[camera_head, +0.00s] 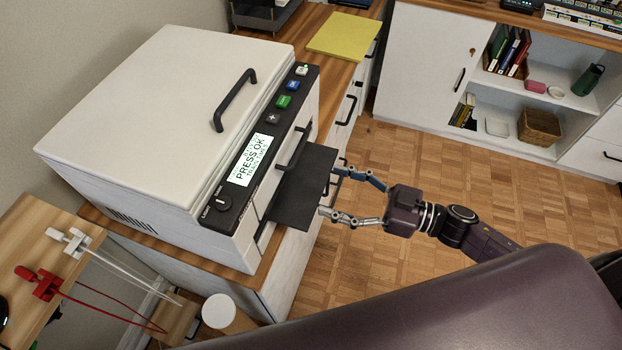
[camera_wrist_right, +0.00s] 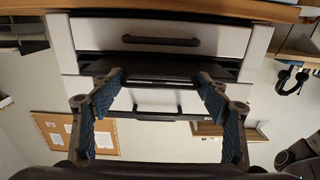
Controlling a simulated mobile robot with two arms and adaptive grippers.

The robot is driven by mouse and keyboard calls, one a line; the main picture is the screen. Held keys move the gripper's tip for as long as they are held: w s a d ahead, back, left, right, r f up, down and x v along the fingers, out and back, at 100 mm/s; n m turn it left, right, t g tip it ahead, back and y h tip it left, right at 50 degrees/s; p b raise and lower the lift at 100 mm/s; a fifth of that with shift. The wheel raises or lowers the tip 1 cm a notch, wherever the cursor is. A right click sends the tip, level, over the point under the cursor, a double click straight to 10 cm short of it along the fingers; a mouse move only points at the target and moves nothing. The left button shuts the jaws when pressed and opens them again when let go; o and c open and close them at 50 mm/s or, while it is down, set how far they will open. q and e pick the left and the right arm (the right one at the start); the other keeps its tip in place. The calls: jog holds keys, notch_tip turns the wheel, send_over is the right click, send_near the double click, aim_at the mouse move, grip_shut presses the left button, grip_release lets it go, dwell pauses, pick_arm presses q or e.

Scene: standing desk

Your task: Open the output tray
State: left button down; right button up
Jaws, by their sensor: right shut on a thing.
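A white machine (camera_head: 130,110) with a control panel stands on the wooden counter in the head view; its screen reads "PRESS OK". The dark flat output tray (camera_head: 302,188) sticks out of its front, past the counter edge. My right gripper (camera_head: 331,191) has one finger at each side of the tray's outer end and is shut on it. In the right wrist view, the fingers of the right gripper (camera_wrist_right: 162,82) reach the dark tray (camera_wrist_right: 150,68) from both sides. The exact contact is hard to see. My left gripper is not in view.
A dark handle (camera_head: 290,148) is on the machine's front beside the tray. A white cabinet with shelves (camera_head: 530,90) stands across the room. The wooden floor (camera_head: 400,150) between is clear. A small table with red and white cables (camera_head: 60,255) is at the lower left.

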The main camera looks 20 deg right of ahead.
jog(key=p+v, duration=0.2)
jog(key=v, duration=1)
jog(key=shift+w, duration=0.15)
jog(key=o, duration=1.4)
jog(key=v, duration=1.2)
